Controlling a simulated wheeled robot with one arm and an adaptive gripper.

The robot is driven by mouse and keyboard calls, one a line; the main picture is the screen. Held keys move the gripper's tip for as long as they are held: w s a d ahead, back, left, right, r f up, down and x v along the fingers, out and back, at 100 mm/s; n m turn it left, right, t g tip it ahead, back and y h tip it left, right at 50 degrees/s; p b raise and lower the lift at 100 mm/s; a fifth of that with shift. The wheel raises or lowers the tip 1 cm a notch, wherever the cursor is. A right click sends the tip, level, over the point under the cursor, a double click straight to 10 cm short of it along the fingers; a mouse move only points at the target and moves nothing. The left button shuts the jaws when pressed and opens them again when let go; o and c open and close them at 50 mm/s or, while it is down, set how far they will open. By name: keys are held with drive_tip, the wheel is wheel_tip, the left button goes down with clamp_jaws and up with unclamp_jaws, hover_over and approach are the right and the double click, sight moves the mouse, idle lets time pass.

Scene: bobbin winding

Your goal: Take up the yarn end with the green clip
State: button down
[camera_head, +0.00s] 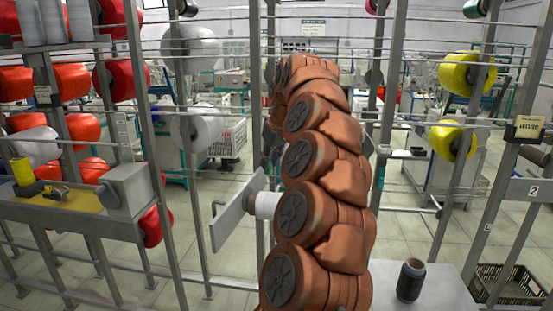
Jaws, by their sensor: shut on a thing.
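My orange arm rises through the middle of the view and bends over away from me. At its far end a dark part of my gripper (271,145) shows beside the arm, among the grey frame bars. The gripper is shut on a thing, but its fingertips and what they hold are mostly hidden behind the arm. I cannot make out a green clip or a loose yarn end in this view.
Metal rack bars (388,100) stand close around my arm. A grey plate (235,212) juts out left of it. Red spools (82,127) hang at left, yellow spools (466,73) at right. A dark bobbin (410,281) stands on a grey top, near a crate (511,286).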

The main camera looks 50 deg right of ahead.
drive_tip(key=shift+s+d+f+b, duration=0.2)
drive_tip(key=shift+s+f+b, duration=0.1)
drive_tip(key=shift+f+b, duration=0.55)
drive_tip(key=shift+s+d+f+b, duration=0.3)
drive_tip(key=shift+f+b, duration=0.3)
drive_tip(key=shift+f, duration=0.5)
drive_tip(key=shift+s+d+f+b, duration=0.15)
drive_tip(key=shift+s+f+b, duration=0.15)
drive_tip(key=shift+f+b, duration=0.55)
drive_tip(key=shift+f, duration=0.5)
wheel_tip(320, 180, up, 6)
drive_tip(key=p, duration=0.3)
drive_tip(key=shift+w+p, duration=0.25)
drive_tip(key=shift+p, duration=0.1)
drive_tip(key=shift+a, duration=0.1)
idle(0.3)
